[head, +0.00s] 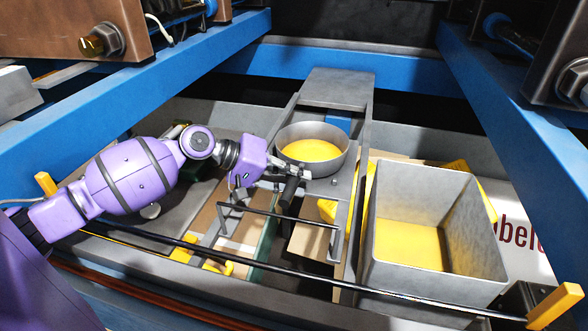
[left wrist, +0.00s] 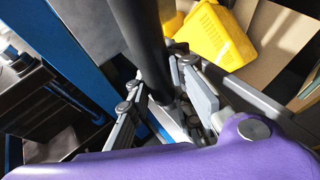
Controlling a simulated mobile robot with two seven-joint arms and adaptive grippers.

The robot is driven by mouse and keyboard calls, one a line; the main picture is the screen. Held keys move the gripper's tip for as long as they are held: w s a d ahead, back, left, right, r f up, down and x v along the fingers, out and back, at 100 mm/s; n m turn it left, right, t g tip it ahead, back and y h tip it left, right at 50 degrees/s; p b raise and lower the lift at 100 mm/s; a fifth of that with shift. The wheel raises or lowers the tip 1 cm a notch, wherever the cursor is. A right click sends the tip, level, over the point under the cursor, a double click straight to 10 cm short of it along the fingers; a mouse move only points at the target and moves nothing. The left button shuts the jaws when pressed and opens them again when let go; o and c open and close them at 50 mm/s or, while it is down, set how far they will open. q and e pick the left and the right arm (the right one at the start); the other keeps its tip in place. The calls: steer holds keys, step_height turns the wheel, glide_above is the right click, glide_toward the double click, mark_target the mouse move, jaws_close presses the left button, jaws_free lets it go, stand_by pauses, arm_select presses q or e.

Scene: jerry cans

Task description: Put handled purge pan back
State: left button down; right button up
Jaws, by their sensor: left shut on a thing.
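The handled purge pan (head: 285,139) is a round grey metal pan with yellow material on its bottom. It sits upright at the top of a grey metal frame in the middle of the head view. My left gripper (head: 284,178) is at the pan's near side and shut on its dark handle (head: 290,192). In the left wrist view the dark handle (left wrist: 143,38) runs between the two fingers of my left gripper (left wrist: 160,98); the pan's bowl is not clear there. I cannot tell whether the pan rests on the frame or is slightly above it. My right gripper is not in view.
A deep rectangular grey bin (head: 379,245) with a yellow bottom stands right of the pan. A thin dark bar (head: 300,274) crosses in front. Blue beams (head: 130,83) flank both sides. Yellow pieces and cardboard lie below the frame.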

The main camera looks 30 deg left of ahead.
arm_select(q)
steer(key=shift+f, duration=0.15)
steer(key=c, duration=1.6)
jaws_free()
steer(key=shift+f, duration=0.15)
steer(key=shift+o, duration=0.2)
